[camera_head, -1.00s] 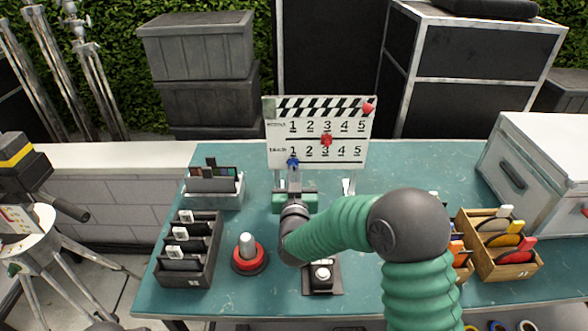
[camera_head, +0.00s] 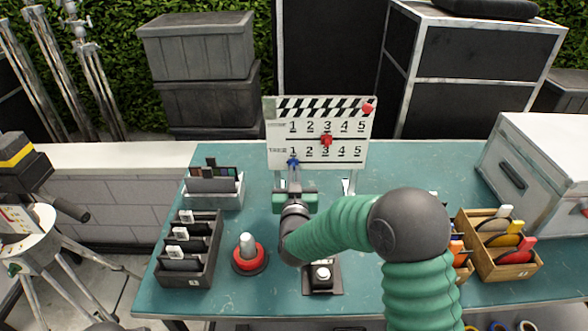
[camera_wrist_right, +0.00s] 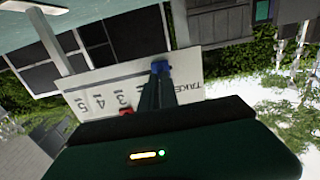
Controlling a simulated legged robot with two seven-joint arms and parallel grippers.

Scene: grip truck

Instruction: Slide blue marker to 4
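The clapperboard (camera_head: 318,133) stands upright at the back of the table and has two rows of numbers from 1 to 5. The blue marker (camera_head: 293,161) is at the 1 of the lower row. A red marker (camera_head: 326,140) sits at the 3 of the upper row. My right gripper (camera_head: 294,180) reaches up to the blue marker from the front. In the right wrist view its dark fingers (camera_wrist_right: 161,83) are close together, with the blue marker (camera_wrist_right: 160,67) at their tips; they look shut on it. The fingers hide part of the lower row. My left gripper is out of view.
Boxes of cards (camera_head: 190,248) and a red-based button (camera_head: 249,255) stand on the left of the table. A wooden holder with coloured discs (camera_head: 508,257) and a white case (camera_head: 545,170) stand on the right. Nothing blocks the board's lower row to the right.

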